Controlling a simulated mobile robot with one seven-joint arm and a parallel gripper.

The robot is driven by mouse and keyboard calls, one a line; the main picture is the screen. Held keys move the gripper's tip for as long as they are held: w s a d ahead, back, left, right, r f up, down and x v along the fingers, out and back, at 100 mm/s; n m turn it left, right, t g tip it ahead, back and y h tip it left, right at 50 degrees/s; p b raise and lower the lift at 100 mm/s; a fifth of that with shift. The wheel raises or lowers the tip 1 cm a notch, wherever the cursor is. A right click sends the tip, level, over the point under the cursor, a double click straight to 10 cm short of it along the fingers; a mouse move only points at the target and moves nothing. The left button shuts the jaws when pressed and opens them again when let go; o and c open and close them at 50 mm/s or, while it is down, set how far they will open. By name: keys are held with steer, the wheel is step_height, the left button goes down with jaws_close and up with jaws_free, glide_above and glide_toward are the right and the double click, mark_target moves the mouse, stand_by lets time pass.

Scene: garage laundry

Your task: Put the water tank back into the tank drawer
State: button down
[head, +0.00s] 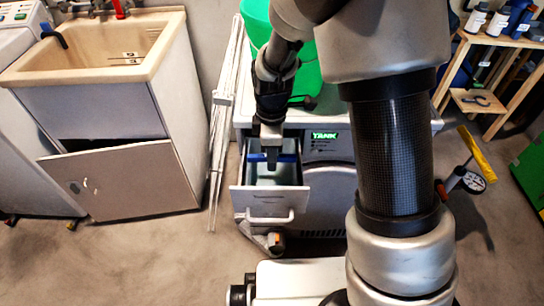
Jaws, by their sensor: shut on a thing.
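The tank drawer (246,200) stands pulled out of the low appliance under the green "TANK" label in the head view. My gripper (271,163) points down over the open drawer. It is shut on a blue bar that looks like the handle of the water tank (287,157). The tank's pale body seems to lie below, inside the drawer's outline. The drawer front hides its lower part. I cannot tell whether it rests on the drawer's floor.
A green bucket (308,75) stands on the appliance behind my arm. A sink cabinet (95,112) with its door ajar is at the left. A folded white rack (222,110) leans beside the appliance. A wooden shelf (470,100) stands at the right.

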steer(key=shift+w+f, duration=0.25)
steer(key=shift+w, duration=0.1)
stand_by(0.4)
steer(key=c, duration=1.7)
jaws_free()
steer(key=shift+r+p, duration=3.6)
steer(key=shift+r, duration=1.4)
